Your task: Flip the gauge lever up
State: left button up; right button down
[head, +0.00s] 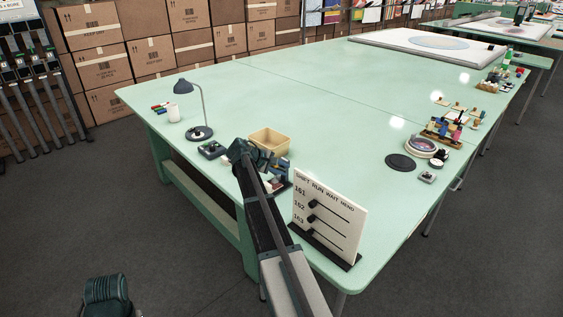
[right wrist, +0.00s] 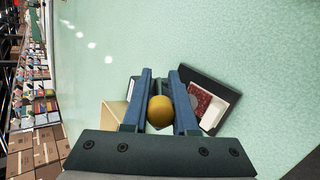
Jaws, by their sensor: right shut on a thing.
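My right gripper (head: 258,158) is over the near left part of the green table, beside a tan tray. In the right wrist view its two fingers (right wrist: 160,78) stand on either side of a round yellow knob (right wrist: 160,112), shut on it. A dark case with a red and white face (right wrist: 208,104) lies just right of the fingers. In the head view, a dark device (head: 284,178) shows partly behind my gripper.
A white board with several black sliders (head: 330,214) stands at the near edge, right of my arm. The tan tray (head: 268,138), a small dark box (head: 212,150) and a desk lamp (head: 199,131) stand nearby. The table (head: 320,110) is clear in the middle.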

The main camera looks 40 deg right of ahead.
jog(key=shift+d+r+y+p, duration=0.15)
jog(key=shift+r+y+p, duration=0.05)
jog(key=shift+y+p, duration=0.7)
jog(key=c, duration=0.7)
grip_release()
jog(key=p+v, duration=1)
jog(key=v, duration=0.3)
jog(key=shift+w+a+r+p, duration=0.1)
jog(key=shift+a+r+p, duration=0.15)
jog(key=shift+p, duration=0.05)
